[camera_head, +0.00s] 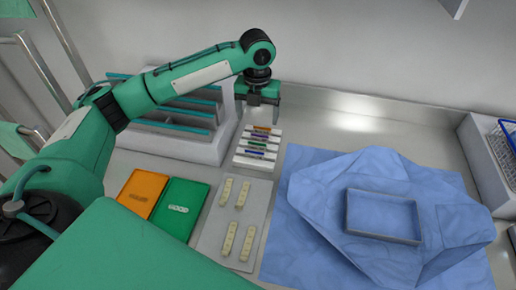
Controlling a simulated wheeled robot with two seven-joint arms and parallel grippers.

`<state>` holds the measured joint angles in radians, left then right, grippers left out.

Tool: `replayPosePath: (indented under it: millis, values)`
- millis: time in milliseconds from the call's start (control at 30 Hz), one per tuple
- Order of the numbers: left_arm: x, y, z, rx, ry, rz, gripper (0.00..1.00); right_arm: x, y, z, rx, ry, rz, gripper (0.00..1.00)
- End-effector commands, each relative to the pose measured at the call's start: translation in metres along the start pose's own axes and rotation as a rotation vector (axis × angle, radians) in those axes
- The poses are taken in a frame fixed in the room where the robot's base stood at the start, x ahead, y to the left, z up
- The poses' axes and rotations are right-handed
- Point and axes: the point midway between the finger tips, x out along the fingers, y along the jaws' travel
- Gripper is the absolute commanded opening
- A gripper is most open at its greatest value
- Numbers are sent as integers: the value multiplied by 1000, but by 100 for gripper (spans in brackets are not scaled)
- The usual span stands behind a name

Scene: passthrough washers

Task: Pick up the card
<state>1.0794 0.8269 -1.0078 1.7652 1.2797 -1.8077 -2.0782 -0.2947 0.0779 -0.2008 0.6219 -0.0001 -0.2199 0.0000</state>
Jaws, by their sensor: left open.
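My left gripper (263,112) is open and points down, above the back end of a small white rack (256,146) holding several coloured strips. It appears empty. A light grey sheet (235,207) with several beige strips lies right of the green piece. I cannot tell which of these is the card. My right gripper is out of view.
A blue cloth (315,215) covers the right of the counter, with an empty grey-blue open tray (384,215) on it. A pale rack with green bars (185,140) stands at the back left. A blue basket (507,143) is at the right edge. The steel counter (350,115) behind the cloth is clear.

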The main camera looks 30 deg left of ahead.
Motion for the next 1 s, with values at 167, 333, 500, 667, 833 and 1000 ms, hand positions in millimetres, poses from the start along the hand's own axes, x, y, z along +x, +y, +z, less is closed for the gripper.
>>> replayPosePath:
  millis: [167, 333, 500, 667, 833, 1000]
  values:
    - [35, 1, -1, -1, 4, 2, 80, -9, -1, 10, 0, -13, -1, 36]
    - [62, 0, 0, -1, 2, 1, 80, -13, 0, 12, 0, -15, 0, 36]
    - [73, 1, 1, 0, 1, 1, 80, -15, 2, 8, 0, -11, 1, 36]
    - [91, 2, 5, -3, 3, 3, 80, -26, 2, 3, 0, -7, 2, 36]
    - [116, 2, 7, 0, 1, 2, 80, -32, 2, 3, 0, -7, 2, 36]
    - [124, 2, 7, 0, 0, 1, 80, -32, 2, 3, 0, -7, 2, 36]
